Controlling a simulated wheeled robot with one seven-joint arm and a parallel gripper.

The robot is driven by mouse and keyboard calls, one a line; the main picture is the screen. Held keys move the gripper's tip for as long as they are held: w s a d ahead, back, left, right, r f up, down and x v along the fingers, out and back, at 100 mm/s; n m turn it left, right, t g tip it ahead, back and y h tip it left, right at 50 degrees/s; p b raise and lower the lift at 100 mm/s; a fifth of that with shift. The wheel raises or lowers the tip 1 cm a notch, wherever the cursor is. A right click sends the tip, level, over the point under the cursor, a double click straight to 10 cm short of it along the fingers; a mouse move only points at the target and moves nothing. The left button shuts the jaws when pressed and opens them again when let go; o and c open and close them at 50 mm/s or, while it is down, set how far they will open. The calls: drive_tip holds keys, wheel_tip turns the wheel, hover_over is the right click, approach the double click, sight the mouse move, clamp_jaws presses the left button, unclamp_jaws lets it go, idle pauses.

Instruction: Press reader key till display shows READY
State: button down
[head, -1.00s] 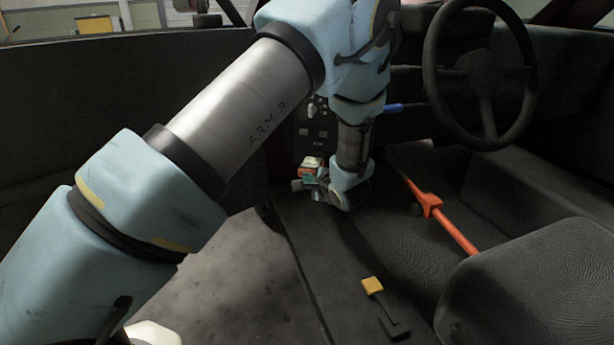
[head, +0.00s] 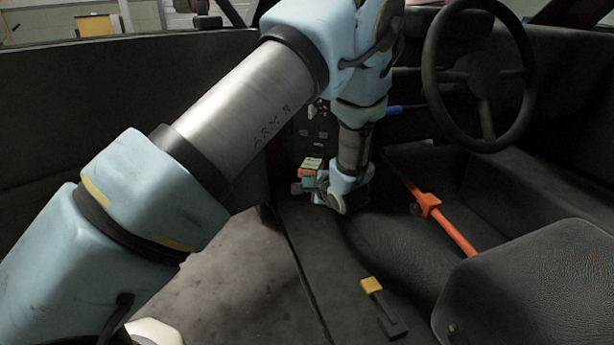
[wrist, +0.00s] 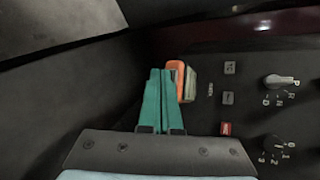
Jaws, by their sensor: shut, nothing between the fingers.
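The reader is a small orange block with a pale face (head: 313,162), low at the front of the centre console in the head view. In the wrist view, its orange body (wrist: 179,68) stands at the console panel, just right of the fingertips. My gripper (wrist: 163,72) has its two teal fingers together, with nothing between them. Its tips overlap the reader's left edge in the picture; I cannot tell whether they touch it. In the head view my gripper (head: 308,174) is right by the reader. The key and any display text cannot be made out.
The console panel (wrist: 253,85) has small switches, a red button (wrist: 226,128) and two rotary knobs, one of them here (wrist: 281,81). An orange bar (head: 455,235) lies across the seat side. A steering wheel (head: 480,75) is at right, and a yellow-ended buckle (head: 372,285) is in front.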

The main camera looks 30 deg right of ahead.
drive_tip(key=shift+s+a, duration=0.25)
drive_tip(key=s+a+p, duration=0.2)
drive_tip(key=s+a, duration=0.1)
drive_tip(key=shift+s+a, duration=0.15)
drive_tip(key=shift+s, duration=0.25)
idle(0.9)
